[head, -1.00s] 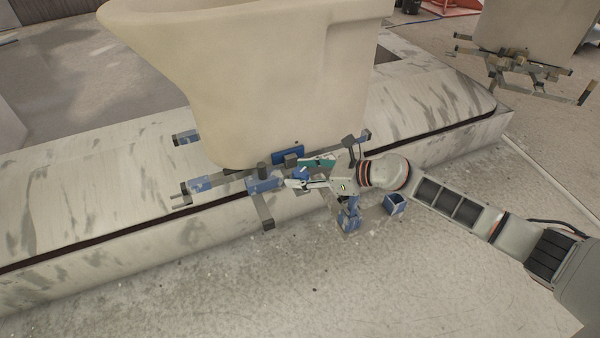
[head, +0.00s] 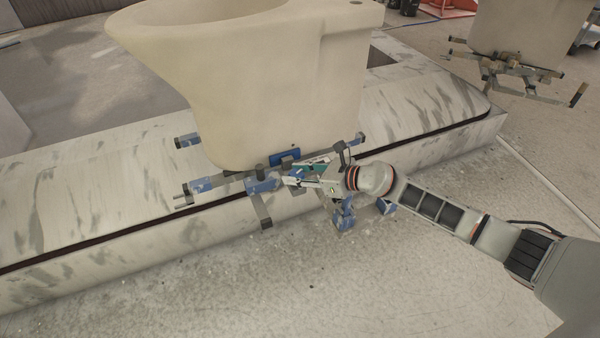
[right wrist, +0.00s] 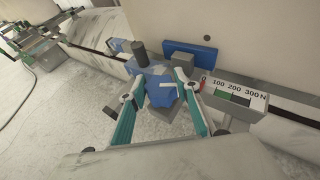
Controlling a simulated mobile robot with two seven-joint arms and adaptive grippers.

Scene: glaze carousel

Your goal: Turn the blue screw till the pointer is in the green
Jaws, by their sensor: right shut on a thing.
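The blue screw (right wrist: 163,88) is a chunky blue knob with a white mark, seen in the right wrist view in front of the cream ceramic piece (head: 255,90). My right gripper (right wrist: 160,90) has its teal-lined fingers on either side of the screw and is shut on it. In the head view, my right gripper (head: 296,180) reaches in from the right and largely hides the screw. The gauge (right wrist: 236,95) reads 0, 100, 200, 300 N, with a green band under the middle of the scale. Its red pointer (right wrist: 203,83) is near 0, left of the green. My left gripper is not in view.
A dark post (right wrist: 139,50) stands just behind the screw, and a blue pad (right wrist: 190,56) presses near the ceramic. The pale streaked carousel rim (head: 130,190) runs below the piece. Another clamp frame (head: 515,75) stands at back right. The floor in front is clear.

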